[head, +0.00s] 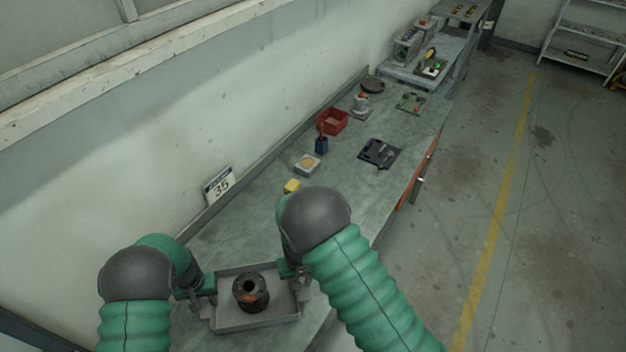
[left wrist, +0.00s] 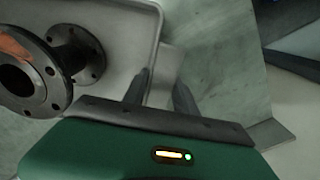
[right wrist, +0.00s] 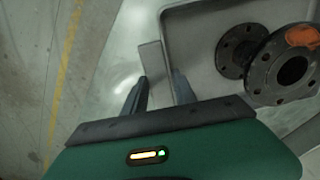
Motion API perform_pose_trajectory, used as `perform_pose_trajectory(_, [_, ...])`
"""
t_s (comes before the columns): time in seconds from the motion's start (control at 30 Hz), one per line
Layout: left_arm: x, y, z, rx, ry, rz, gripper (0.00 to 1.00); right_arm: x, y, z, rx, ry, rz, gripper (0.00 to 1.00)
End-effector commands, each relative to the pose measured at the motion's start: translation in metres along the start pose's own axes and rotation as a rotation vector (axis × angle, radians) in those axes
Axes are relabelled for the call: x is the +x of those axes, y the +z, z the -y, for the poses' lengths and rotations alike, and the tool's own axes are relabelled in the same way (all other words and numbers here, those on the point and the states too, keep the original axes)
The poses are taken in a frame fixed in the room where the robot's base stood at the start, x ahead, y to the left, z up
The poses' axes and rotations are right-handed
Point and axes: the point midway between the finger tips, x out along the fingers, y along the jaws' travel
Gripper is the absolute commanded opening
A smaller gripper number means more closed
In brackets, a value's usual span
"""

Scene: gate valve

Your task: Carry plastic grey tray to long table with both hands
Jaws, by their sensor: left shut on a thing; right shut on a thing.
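The grey tray (head: 262,322) is at the near end of the long table (head: 230,238). My right forearm hides part of the table.
A wall with a "35" sign (head: 219,186) borders the left. Floor on the right is clear.

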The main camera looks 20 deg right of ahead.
Motion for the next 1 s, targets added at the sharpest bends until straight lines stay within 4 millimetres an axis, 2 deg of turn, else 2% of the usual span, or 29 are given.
perform_pose_trajectory(0.1, [0.013, -0.001, 0.0, 0.0, 0.0, -0.002, 0.0, 0.013, -0.001, 0.001, 0.0, -0.001, -0.001, 0.0])
perform_pose_trajectory(0.13, [0.013, -0.001, 0.0, 0.0, 0.0, 0.0, 0.35, 0.013, -0.001, 0.0, 0.0, 0.0, 0.0, 0.35])
perform_pose_trajectory(0.3, [0.01, -0.001, 0.0, 0.0, 0.0, 0.001, 0.55, 0.01, -0.001, 0.0, 0.0, 0.0, 0.001, 0.55])
perform_pose_trajectory(0.57, [0.01, -0.001, 0.0, 0.0, 0.0, 0.001, 0.55, 0.01, -0.001, 0.0, 0.0, 0.0, 0.001, 0.55])
perform_pose_trajectory(0.67, [0.003, -0.002, 0.0, 0.0, 0.001, -0.001, 0.55, 0.01, -0.001, 0.0, 0.0, 0.0, 0.001, 0.55])
perform_pose_trajectory(0.77, [-0.015, -0.003, 0.0, 0.0, 0.001, -0.003, 0.55, 0.01, -0.001, 0.0, 0.0, 0.0, 0.001, 0.55])
perform_pose_trajectory(1.0, [-0.077, -0.002, 0.0, 0.0, 0.001, -0.004, 0.55, 0.01, -0.001, 0.0, 0.0, 0.0, 0.001, 0.55])
